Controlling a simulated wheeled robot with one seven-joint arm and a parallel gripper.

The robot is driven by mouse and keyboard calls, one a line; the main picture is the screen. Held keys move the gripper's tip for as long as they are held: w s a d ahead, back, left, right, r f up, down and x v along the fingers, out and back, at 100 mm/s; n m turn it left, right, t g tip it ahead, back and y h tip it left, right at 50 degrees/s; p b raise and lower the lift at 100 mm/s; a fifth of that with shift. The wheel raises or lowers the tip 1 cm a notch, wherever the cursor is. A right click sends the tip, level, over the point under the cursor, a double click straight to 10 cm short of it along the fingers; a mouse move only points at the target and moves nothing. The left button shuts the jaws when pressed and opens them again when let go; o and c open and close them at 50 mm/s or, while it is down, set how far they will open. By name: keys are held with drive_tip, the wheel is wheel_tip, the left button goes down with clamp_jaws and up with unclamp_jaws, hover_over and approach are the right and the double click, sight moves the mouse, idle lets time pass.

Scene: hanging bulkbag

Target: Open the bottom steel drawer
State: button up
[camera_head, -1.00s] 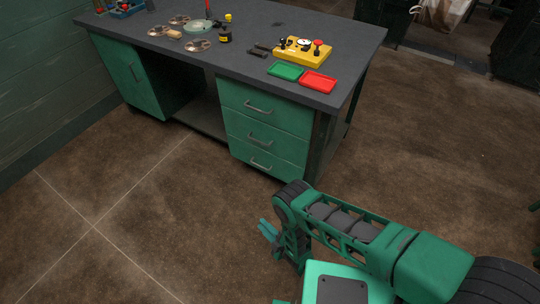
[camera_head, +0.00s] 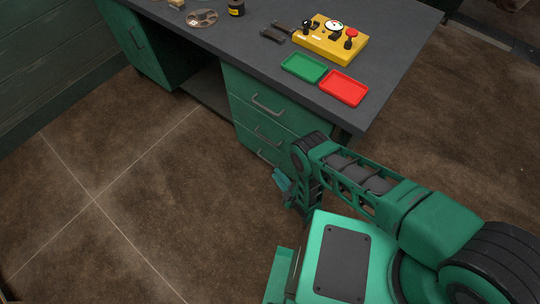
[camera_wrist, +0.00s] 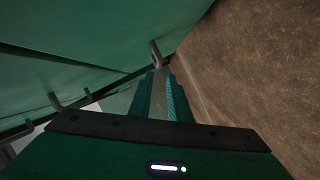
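The desk's green drawer stack shows in the head view with its drawers shut. The bottom steel drawer (camera_head: 247,142) is lowest, and its grey bar handle (camera_head: 266,158) is partly visible. My gripper (camera_head: 279,180) is low beside the stack, just in front of the bottom handle. In the wrist view, my gripper's two teal fingers (camera_wrist: 160,82) are apart with a narrow gap between them. A grey handle (camera_wrist: 155,50) shows just beyond the fingertips. I cannot tell whether they touch it. My arm hides the right part of the lower drawers in the head view.
The desk top (camera_head: 405,60) holds a yellow control box (camera_head: 325,45), a green tray (camera_head: 304,67) and a red tray (camera_head: 343,88) near its front corner. Another grey handle (camera_wrist: 70,101) is at left in the wrist view. The brown floor (camera_head: 150,200) left of my arm is clear.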

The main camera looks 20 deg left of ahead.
sight(268, 162)
drive_tip(key=x, duration=1)
drive_tip(key=shift+w+f, duration=0.1)
drive_tip(key=shift+w, duration=0.2)
clamp_jaws()
drive_tip(key=shift+d, duration=0.2)
